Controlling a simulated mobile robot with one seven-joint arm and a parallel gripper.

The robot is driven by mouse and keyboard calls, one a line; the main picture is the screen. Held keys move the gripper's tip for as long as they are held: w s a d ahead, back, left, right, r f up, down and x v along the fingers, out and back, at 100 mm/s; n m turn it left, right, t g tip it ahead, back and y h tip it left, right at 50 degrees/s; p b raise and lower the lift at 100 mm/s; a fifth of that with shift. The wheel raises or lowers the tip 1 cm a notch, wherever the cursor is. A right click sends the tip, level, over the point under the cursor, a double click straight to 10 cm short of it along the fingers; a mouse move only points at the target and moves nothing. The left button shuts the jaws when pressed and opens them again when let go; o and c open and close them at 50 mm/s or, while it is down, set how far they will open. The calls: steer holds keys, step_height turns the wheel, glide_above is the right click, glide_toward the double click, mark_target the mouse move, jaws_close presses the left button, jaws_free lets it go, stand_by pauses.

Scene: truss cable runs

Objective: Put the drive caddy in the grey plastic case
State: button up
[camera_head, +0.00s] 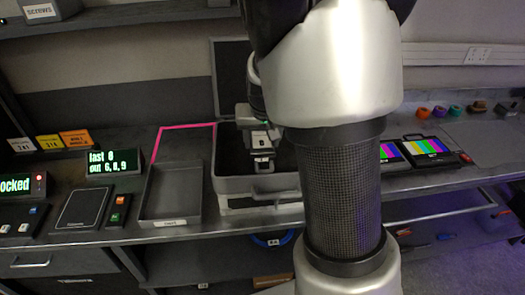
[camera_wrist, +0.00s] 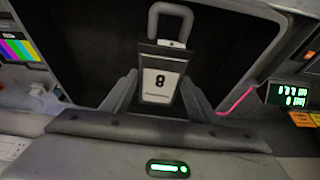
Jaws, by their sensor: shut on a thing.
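The grey plastic case (camera_head: 240,186) stands open on the bench, left of my arm, with its lid (camera_head: 228,72) raised behind it. Its dark inside and grey rim (camera_wrist: 72,70) fill much of the wrist view. My gripper (camera_head: 262,147) is over the case and shut on the drive caddy (camera_head: 263,164). In the wrist view the caddy (camera_wrist: 160,87) shows a white label with an 8 and a grey loop handle, between my two fingers (camera_wrist: 158,105). I cannot tell whether the caddy touches the case. My arm hides the case's right part.
An empty grey tray (camera_head: 172,212) is left of the case, beside pink edging (camera_head: 187,126). A display (camera_head: 114,161) reads "last 8, out 6,8,9". Colour-bar screens (camera_head: 425,147) and several coloured rolls (camera_head: 440,111) are on the right. A shelf (camera_head: 120,14) hangs upper left.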

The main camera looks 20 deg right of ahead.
mark_target(262, 146)
steer(key=shift+w+f, duration=0.1)
steer(key=shift+f, duration=1.85)
steer(key=shift+f+b, duration=0.15)
steer(key=shift+b, duration=0.15)
steer(key=o, duration=1.4)
steer(key=shift+r, duration=0.4)
steer(key=p+v, duration=0.1)
steer(key=v, duration=0.4)
steer(key=p+v, duration=0.1)
steer(key=v, duration=0.5)
steer(key=shift+s+a, duration=0.1)
steer(key=shift+s, duration=0.2)
steer(key=s+a+r+n, duration=0.1)
steer(key=s+a+r, duration=0.1)
steer(key=s, duration=0.5)
steer(key=s+a+r+n+t, duration=0.1)
steer(key=s+a+r, duration=0.1)
steer(key=s+r, duration=0.2)
steer(key=s+a+r+y, duration=0.1)
steer(key=s+a+r, duration=0.1)
steer(key=s, duration=0.7)
steer(key=shift+s+r+n, duration=0.3)
steer(key=shift+r+n, duration=0.1)
steer(key=shift+r, duration=0.15)
